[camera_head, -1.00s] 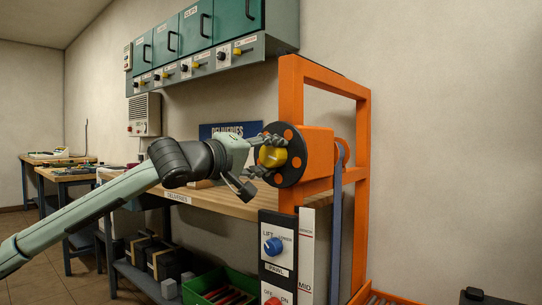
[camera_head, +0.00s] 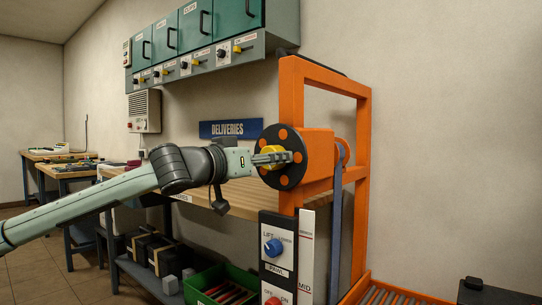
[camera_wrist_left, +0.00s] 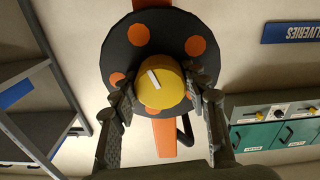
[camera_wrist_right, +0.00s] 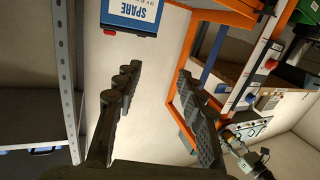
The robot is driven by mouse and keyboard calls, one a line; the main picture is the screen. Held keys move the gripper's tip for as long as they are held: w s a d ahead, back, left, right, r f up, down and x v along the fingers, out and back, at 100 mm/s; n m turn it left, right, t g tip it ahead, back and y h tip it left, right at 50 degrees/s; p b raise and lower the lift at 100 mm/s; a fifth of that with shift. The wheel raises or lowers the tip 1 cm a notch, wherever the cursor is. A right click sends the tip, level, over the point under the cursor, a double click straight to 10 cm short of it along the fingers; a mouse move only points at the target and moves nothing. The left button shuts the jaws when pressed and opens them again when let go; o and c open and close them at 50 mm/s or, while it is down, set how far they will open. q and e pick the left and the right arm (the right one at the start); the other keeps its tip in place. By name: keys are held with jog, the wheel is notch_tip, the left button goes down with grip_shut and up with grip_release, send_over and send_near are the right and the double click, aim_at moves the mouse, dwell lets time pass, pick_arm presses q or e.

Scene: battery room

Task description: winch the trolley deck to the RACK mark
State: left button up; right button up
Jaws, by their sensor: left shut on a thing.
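The winch is an orange housing (camera_head: 321,150) with a black disc (camera_head: 290,179) that carries orange dots, on an orange upright frame. A yellow knob (camera_wrist_left: 158,91) with a white line sits at the disc's centre. My left gripper (camera_head: 284,158) is shut on this knob, one finger on each side in the left wrist view. A blue belt (camera_head: 336,240) hangs from the winch. An orange frame with rollers (camera_head: 385,297), perhaps the deck, shows at the bottom edge. My right gripper (camera_wrist_right: 160,88) is open and empty; it is outside the head view.
Below the winch are a blue LIFT/LOWER pawl knob (camera_head: 273,247), a red button (camera_head: 273,301) and a white scale (camera_head: 307,250) reading MID. A wooden bench (camera_head: 225,204) stands behind my left arm. A green crate (camera_head: 207,282) sits below it.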

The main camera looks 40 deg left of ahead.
pick_arm(q)
jog(key=m+p, duration=0.2)
jog(key=m, duration=0.5)
jog(key=shift+m, duration=0.5)
pick_arm(e)
jog(key=s+d+f+g+h, duration=0.3)
jog(key=d+f+g, duration=0.2)
jog(key=f, duration=0.5)
jog(key=shift+d+f+m+h, duration=0.15)
jog(key=shift+d+m+h, duration=0.15)
jog(key=shift+d, duration=0.75)
jog(key=shift+s, duration=0.1)
pick_arm(q)
jog(key=o, duration=1.2)
jog(key=shift+c, duration=0.2)
jog(key=shift+s, duration=0.15)
jog(key=s+a, duration=0.1)
jog(key=s, duration=1)
jog(key=shift+s, duration=0.4)
